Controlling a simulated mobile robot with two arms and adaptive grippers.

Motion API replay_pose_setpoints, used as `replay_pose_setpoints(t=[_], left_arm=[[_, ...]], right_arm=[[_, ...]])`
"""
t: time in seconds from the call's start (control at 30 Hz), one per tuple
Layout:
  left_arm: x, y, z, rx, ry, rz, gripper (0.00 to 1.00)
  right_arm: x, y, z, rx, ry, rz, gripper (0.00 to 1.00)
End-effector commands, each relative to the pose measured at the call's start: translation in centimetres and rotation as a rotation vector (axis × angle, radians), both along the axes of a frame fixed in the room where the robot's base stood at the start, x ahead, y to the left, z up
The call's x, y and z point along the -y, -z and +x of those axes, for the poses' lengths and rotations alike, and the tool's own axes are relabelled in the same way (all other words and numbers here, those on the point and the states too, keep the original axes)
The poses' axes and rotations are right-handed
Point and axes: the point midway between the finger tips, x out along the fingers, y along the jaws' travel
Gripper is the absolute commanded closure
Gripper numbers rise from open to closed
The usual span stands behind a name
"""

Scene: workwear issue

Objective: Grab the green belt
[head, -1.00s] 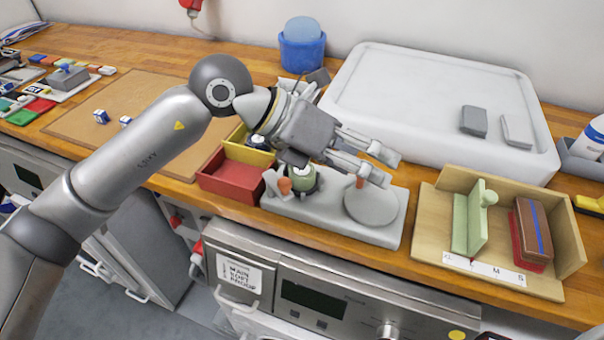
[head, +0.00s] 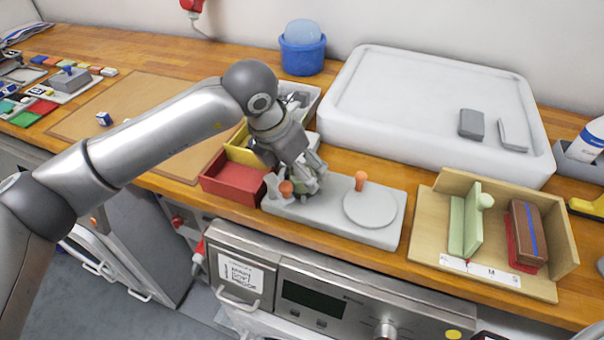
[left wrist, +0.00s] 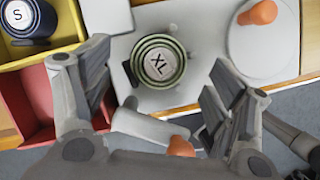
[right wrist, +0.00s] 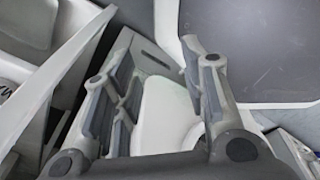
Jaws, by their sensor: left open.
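The green belt (left wrist: 158,62) is a rolled coil marked XL. It sits on the grey fixture plate (left wrist: 206,40) in the left wrist view. In the head view it is mostly hidden behind my left gripper (head: 312,180). My left gripper (left wrist: 155,95) is open above the belt, its fingers on either side of the coil and apart from it in the picture. My right gripper (right wrist: 158,70) is open and empty, away from the belt; it is not in the head view.
The grey fixture (head: 385,235) carries a round disc and orange knobs. A red bin (head: 235,180) and a yellow bin holding a dark S coil (left wrist: 28,18) stand to its left. A wooden box (head: 430,245) is at right, a white tray (head: 400,100) behind.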

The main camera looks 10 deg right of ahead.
Motion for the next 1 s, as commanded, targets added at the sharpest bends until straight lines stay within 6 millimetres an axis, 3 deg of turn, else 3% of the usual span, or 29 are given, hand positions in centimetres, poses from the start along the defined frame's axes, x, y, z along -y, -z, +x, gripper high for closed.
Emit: replay_pose_setpoints(t=[0.07, 0.2, 0.47, 0.9, 1.0], left_arm=[[0.4, 0.9, 0.1, -0.005, 0.001, 0.000, 0.20], [0.9, 2.6, 0.5, -0.004, -0.001, -0.001, 0.20], [1.1, 3.0, 0.7, 0.000, 0.000, -0.002, 0.20], [1.0, 2.9, 0.7, 0.000, 0.000, -0.002, 0.73], [1.0, 2.9, 0.7, 0.000, 0.000, -0.002, 0.73]], right_arm=[[0.0, -1.0, 0.0, 0.000, 0.000, 0.000, 0.60], [0.0, -1.2, 0.0, 0.000, 0.001, 0.000, 0.60], [0.0, -1.1, 0.0, 0.000, 0.001, 0.000, 0.60], [-0.3, -1.1, 0.0, 0.000, 0.002, 0.004, 0.60], [-0.4, -1.1, 0.0, 0.000, 0.001, 0.004, 0.60]])
